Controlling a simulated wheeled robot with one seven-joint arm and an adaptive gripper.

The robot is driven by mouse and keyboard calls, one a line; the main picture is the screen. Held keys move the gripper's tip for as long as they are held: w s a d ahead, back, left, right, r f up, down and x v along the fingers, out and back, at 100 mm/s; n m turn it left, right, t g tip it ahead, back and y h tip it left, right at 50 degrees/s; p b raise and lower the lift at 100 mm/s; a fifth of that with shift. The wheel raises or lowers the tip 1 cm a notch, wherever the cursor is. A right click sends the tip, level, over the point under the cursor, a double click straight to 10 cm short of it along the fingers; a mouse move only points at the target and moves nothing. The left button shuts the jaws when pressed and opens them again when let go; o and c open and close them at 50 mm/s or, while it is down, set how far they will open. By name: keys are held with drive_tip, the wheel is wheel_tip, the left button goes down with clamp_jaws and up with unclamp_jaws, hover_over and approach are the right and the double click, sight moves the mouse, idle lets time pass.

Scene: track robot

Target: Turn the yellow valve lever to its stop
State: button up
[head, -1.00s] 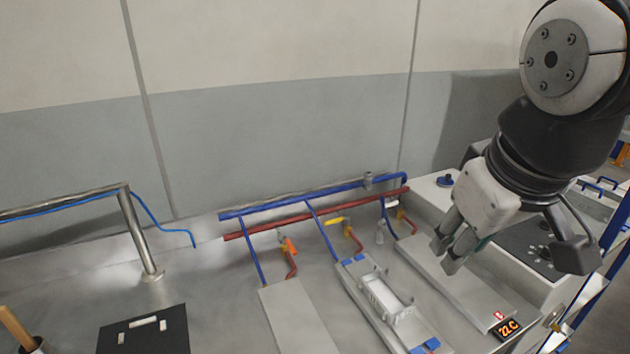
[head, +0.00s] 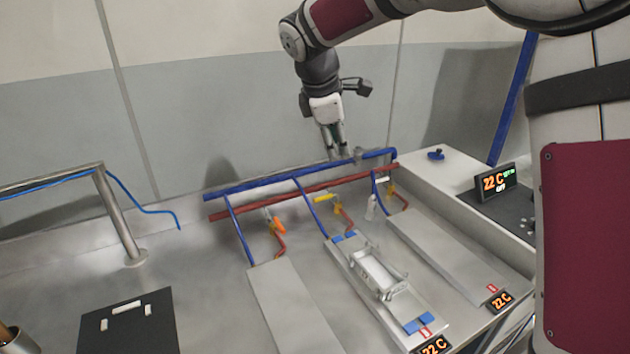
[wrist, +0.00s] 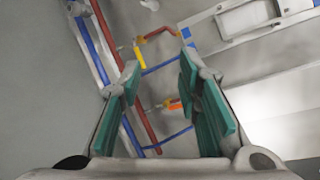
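The yellow valve lever (head: 324,198) is on the middle branch below the red pipe, in the head view. It lies roughly along the pipe's direction. In the wrist view the yellow lever (wrist: 140,57) shows between and beyond my fingers, left of centre. My gripper (head: 338,157) hangs fingers-down above and behind the pipes, apart from the lever. In the wrist view my gripper (wrist: 155,95) has its two green-padded fingers spread with nothing between them.
An orange lever (head: 278,225) sits on the left branch and a white one (head: 383,180) on the right. The red pipe (head: 300,192) and blue pipe (head: 290,178) run along the wall. A clear holder (head: 378,272) stands on the middle plate.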

sight(323, 199)
drive_tip(key=w+a+f+n+b, duration=0.1)
drive_tip(key=w+a+f+n, duration=0.4)
drive_tip(key=w+f, duration=0.5)
drive_tip(key=b+x, duration=0.3)
drive_tip(key=x, duration=1.1)
drive_tip(key=shift+d, duration=0.1)
clamp_jaws()
